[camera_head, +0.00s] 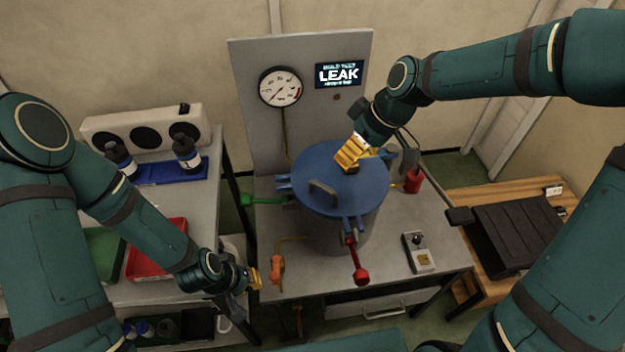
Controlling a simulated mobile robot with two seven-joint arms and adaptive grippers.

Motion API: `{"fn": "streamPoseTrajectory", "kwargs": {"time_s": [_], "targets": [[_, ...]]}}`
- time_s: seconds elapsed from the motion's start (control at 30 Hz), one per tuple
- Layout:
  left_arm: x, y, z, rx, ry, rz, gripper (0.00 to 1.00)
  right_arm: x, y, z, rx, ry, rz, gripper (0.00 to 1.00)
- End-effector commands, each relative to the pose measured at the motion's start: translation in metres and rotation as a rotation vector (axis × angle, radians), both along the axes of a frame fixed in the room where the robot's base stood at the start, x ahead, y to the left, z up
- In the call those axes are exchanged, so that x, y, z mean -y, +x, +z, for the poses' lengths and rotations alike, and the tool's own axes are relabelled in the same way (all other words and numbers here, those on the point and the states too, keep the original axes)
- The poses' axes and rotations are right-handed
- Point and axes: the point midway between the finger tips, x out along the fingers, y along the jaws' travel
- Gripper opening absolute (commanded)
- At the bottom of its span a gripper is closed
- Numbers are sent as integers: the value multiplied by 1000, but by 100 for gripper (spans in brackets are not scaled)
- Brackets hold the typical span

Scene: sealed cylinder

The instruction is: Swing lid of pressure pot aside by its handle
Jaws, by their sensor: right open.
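The pressure pot (335,238) is a grey cylinder standing on a metal table. Its round blue lid (348,200) sits on top, with a grey bar handle (322,191) arching over its left part. Blue clamps stick out at the rim, one at the front with a red-knobbed lever (359,272). My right gripper (350,156), with yellow fingers, is open over the far edge of the lid, apart from the handle. I cannot tell whether it touches the lid. My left gripper (254,279) is low at the table's left edge; whether it is open is unclear.
Behind the pot stands a grey panel with a gauge (281,87) and a screen (339,74) reading "LEAK". An orange valve (276,268), a green knob (246,200), a red cup (413,180) and a switch box (418,252) surround the pot. Shelving stands left, a wooden bench right.

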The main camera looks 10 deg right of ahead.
Motion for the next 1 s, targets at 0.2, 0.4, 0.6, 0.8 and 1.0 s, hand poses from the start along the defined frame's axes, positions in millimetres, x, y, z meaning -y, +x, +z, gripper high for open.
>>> {"fn": "streamPoseTrajectory", "kwargs": {"time_s": [0.2,0.4,0.6,0.8,1.0], "targets": [[1,-2,-8,-5,-1,-4,0,-16,4,-37,-5,2,2,46],[1,-4,-15,-10,-2,-7,0,-32,10,-73,-4,1,2,46],[1,-6,-20,-14,-3,-11,0,-44,15,-102,-4,1,0,46],[1,-7,-22,-16,-4,-12,0,-51,18,-116,-2,0,0,46],[1,-7,-22,-16,-4,-13,0,-52,18,-118,-1,0,-3,46]]}}
